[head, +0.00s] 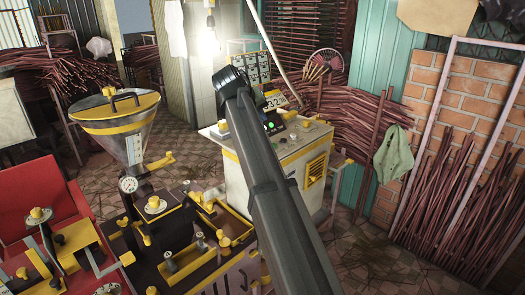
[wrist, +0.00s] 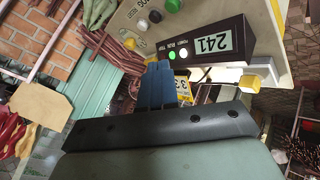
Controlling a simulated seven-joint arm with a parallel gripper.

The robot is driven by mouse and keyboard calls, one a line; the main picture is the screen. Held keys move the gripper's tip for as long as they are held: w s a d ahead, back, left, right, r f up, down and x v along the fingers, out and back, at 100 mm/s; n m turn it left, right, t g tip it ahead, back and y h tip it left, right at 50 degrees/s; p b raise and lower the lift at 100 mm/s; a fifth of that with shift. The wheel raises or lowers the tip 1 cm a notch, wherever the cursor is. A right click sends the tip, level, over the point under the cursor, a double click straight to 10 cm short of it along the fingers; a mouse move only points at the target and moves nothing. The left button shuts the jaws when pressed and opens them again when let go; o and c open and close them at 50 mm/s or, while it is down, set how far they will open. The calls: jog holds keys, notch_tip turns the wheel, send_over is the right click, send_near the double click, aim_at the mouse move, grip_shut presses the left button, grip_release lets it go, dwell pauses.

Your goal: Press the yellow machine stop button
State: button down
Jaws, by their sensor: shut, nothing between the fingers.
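The cream control cabinet (head: 287,165) stands in the middle of the head view, with small knobs and lit indicators on its sloping top. In the wrist view its panel (wrist: 205,30) carries a display reading 241, two lit indicators and white, black and green knobs. A yellow block-like piece (wrist: 250,83) sits at the panel's edge; I cannot tell whether it is the stop button. My gripper (wrist: 160,80) shows blue fingers, shut and empty, pointing toward the panel's near edge, apparently apart from it. In the head view my dark arm hides part of the cabinet, and the fingertips are hidden.
A hopper machine (head: 120,115) with a yellow-rimmed lid stands left of the cabinet. Several yellow knobs and a dark machine bed (head: 185,255) are in front. Stick bundles (head: 350,125) and a brick wall (head: 470,115) are at right.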

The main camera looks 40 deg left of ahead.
jog(key=shift+f, duration=0.1)
jog(key=shift+f, duration=4.3)
jog(key=shift+f, duration=0.95)
jog(key=shift+r, duration=0.95)
jog(key=shift+r, duration=2.5)
jog(key=shift+d, duration=0.1)
